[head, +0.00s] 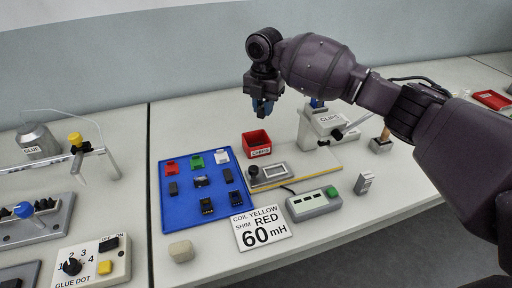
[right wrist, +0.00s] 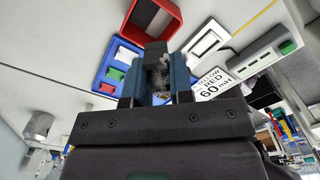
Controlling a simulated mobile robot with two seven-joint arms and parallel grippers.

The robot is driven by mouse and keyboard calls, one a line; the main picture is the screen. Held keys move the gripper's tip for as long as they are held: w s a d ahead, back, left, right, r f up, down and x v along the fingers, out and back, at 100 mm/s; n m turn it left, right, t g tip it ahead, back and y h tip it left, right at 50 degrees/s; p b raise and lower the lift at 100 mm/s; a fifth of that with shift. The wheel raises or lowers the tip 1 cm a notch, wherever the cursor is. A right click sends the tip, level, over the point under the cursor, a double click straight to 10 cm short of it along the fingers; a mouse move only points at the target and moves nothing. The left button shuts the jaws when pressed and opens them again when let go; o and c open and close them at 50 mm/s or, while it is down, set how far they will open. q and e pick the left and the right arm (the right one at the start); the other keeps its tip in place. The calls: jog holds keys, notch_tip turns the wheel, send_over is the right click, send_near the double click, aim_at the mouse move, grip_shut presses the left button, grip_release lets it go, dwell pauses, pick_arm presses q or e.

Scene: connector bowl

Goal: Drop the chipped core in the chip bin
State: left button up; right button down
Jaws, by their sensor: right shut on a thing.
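My right gripper (head: 263,106) is up above the table, over the back of the red bin area. Its blue fingers also show in the right wrist view (right wrist: 156,85), shut on a dark grey core (right wrist: 154,53) with a rough, lighter patch on it. The core is hard to make out in the head view. The small red chip bin (head: 257,152) stands on the table below the gripper, with a label on its front. In the right wrist view the bin (right wrist: 129,27) lies beyond the fingertips, apart from the core. My left gripper is not in view.
A blue tray (head: 179,219) with several small parts lies left of the bin. A grey clips device (head: 325,122) stands to its right, a meter (head: 313,204) and a printed card (head: 262,228) in front. A glue station (head: 40,142) is at far left.

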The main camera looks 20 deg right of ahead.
aim_at(263, 118)
jog(key=shift+f+b, duration=0.85)
jog(key=shift+f, duration=1.1)
jog(key=shift+r, duration=0.1)
jog(key=c, duration=0.9)
grip_release()
notch_tip(263, 118, up, 11)
jog(key=shift+f+p, duration=0.1)
jog(key=shift+p, duration=0.65)
